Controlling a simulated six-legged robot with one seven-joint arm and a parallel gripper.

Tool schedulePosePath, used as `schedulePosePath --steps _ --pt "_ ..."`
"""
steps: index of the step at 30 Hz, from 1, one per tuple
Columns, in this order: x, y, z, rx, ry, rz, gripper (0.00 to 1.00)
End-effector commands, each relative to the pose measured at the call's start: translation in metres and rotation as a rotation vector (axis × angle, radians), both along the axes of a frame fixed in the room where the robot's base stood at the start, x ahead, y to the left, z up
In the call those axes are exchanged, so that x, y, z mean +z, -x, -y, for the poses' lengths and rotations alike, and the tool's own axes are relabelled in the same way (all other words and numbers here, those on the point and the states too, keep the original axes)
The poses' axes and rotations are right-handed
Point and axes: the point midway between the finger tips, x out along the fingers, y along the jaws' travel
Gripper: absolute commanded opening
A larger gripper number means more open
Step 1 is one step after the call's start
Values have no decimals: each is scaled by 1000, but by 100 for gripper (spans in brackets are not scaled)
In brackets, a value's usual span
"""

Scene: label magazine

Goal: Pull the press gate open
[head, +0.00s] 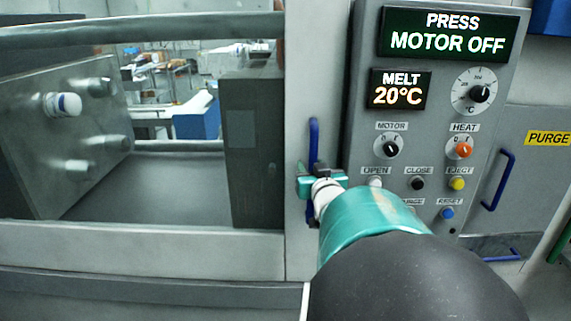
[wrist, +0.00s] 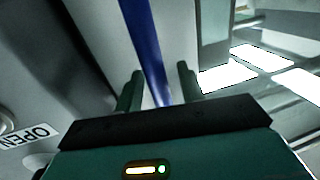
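The press gate (head: 140,248) is a grey frame with a large window at the left of the head view. Its blue vertical bar handle (head: 314,140) is on the upright at its right edge; the handle also shows in the wrist view (wrist: 146,45). My gripper (head: 313,170) is at the handle's lower part. In the wrist view my gripper (wrist: 160,68) is open, with one finger on each side of the handle and visible gaps. I cannot tell whether a finger touches it.
The control panel (head: 357,105) stands just right of the handle, with knobs and buttons close to my arm. Its display (head: 449,32) reads PRESS MOTOR OFF. A purge cover with another blue handle (head: 498,180) is further right. Metal mould parts (head: 75,125) show behind the window.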

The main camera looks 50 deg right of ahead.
Motion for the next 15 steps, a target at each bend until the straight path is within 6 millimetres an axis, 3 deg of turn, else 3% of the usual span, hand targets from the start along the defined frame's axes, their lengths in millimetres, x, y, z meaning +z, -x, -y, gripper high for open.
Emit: schedulePosePath --steps 12,15 --pt "1 4 -1 -1 2 1 39" --pt "1 4 -1 -1 1 0 19"
